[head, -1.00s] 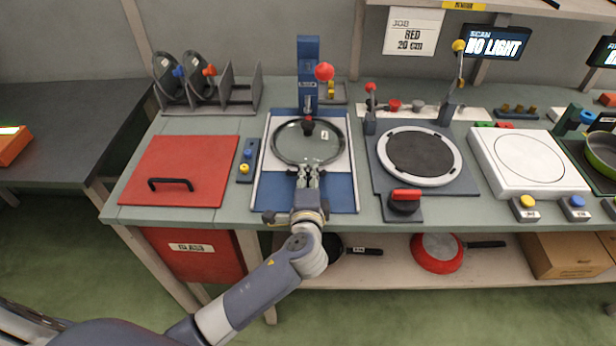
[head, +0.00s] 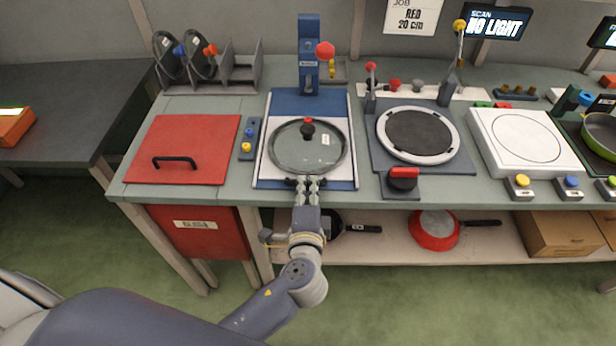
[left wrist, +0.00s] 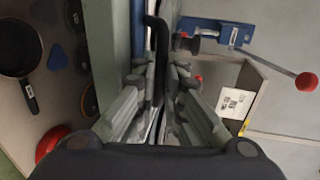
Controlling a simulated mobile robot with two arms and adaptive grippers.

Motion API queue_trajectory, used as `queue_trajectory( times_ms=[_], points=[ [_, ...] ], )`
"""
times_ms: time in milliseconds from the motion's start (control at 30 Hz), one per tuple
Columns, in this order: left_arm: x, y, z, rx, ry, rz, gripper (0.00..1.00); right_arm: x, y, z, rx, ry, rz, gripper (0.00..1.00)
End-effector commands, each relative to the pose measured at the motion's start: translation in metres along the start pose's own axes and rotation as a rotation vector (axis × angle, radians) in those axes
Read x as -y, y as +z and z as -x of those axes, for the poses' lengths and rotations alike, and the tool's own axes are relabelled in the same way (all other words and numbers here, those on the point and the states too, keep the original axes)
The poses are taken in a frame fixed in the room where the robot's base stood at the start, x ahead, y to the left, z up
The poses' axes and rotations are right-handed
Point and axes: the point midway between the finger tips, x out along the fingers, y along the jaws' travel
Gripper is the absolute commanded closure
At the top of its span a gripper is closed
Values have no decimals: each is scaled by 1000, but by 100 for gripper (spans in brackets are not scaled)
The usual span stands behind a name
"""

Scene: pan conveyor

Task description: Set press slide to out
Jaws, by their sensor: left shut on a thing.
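The press slide (head: 345,176) is a white plate on a blue base (head: 290,103). It lies at the front end of the base, and blue shows behind it. A round glass lid (head: 290,152) with a black knob rests on the slide. My left gripper (head: 307,182) is at the slide's front edge, shut on its black handle. The left wrist view shows a black bar (left wrist: 158,45) running up from between the fingers (left wrist: 158,85). The fingers mostly hide the handle in the head view. My right gripper is not in view.
The blue press column (head: 309,55) with a red ball lever stands behind the slide. A red lidded panel (head: 190,140) and a small two-button box (head: 249,140) lie left. A round-ringed station (head: 416,135) with a red-handled knob (head: 403,178) stands right. Open floor lies in front.

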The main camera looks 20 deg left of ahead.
Motion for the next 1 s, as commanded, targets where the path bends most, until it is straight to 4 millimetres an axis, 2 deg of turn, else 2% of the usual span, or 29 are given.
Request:
queue_trajectory(
  times_ms=[233,267,300,667,767,1000],
  points=[
    [-5,-1,3,0,10,-1,100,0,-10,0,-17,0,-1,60],
    [-5,-1,3,-1,11,-1,88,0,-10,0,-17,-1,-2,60],
    [-5,-1,3,-1,11,-1,82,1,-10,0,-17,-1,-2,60],
    [-3,-1,6,-1,7,-1,82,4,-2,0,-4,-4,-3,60],
    [-4,-1,17,-3,9,1,82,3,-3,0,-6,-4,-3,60],
    [-4,0,67,-2,12,1,82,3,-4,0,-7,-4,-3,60]
  ],
)
